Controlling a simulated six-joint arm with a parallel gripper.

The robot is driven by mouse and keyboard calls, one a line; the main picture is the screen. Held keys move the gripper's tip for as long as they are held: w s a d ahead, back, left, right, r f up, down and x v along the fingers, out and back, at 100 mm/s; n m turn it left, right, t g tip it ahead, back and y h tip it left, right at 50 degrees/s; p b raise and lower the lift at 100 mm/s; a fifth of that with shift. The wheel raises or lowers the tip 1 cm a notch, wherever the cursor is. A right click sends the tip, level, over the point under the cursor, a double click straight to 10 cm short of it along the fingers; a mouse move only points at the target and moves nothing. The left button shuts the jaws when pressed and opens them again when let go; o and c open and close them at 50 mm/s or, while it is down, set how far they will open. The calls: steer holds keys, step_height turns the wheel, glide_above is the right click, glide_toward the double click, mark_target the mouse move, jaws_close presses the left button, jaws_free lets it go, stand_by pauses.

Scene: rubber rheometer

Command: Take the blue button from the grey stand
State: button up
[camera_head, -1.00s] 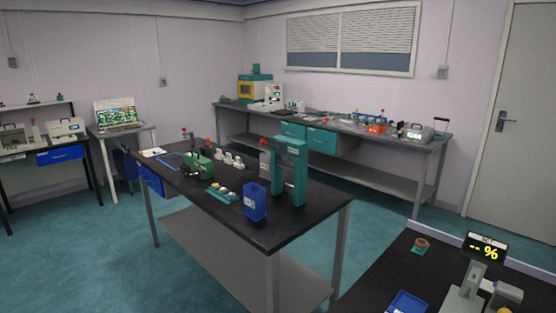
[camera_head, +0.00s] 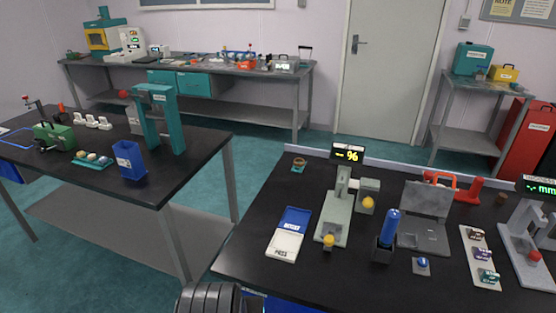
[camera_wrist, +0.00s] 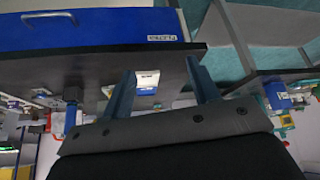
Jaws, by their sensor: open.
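A small blue button (camera_head: 422,262) sits on a small grey stand (camera_head: 421,270) on the black bench at the right in the head view. It lies in front of a grey hinged plate device and right of a dark holder with a blue bottle. My gripper (camera_wrist: 160,66) shows in the wrist view with two fingers spread apart and nothing between them. The wrist view looks upside down. Beyond the fingers are the bench edge and the blue and white tray (camera_wrist: 146,80). I cannot make out the button in the wrist view. The gripper fingers do not show in the head view.
The blue bottle (camera_head: 391,228) stands upright left of the button. A grey gauge with yellow knobs (camera_head: 340,210) stands further left. A sample card (camera_head: 480,256) lies to the right, before another gauge (camera_head: 533,228). A blue drawer (camera_wrist: 90,28) fills the wrist view's top left.

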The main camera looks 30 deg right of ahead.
steer(key=w+d+r+m+g, duration=0.1)
steer(key=w+d+r+m, duration=0.15)
steer(key=d, duration=0.25)
steer(key=w+d+r+m, duration=0.1)
steer(key=w+d+r, duration=0.1)
steer(key=d+r, duration=0.25)
steer(key=m+g, duration=0.4)
steer(key=m, duration=0.3)
glide_above(423, 261)
steer(key=s+a, duration=0.1)
steer(key=a, duration=0.4)
steer(key=x, duration=1.8)
steer(key=shift+w+d+f, duration=0.3)
steer(key=shift+f, duration=0.05)
steer(key=c, duration=1)
steer(key=shift+r+h, duration=0.1)
steer(key=shift+h, duration=0.2)
steer(key=shift+c, duration=0.2)
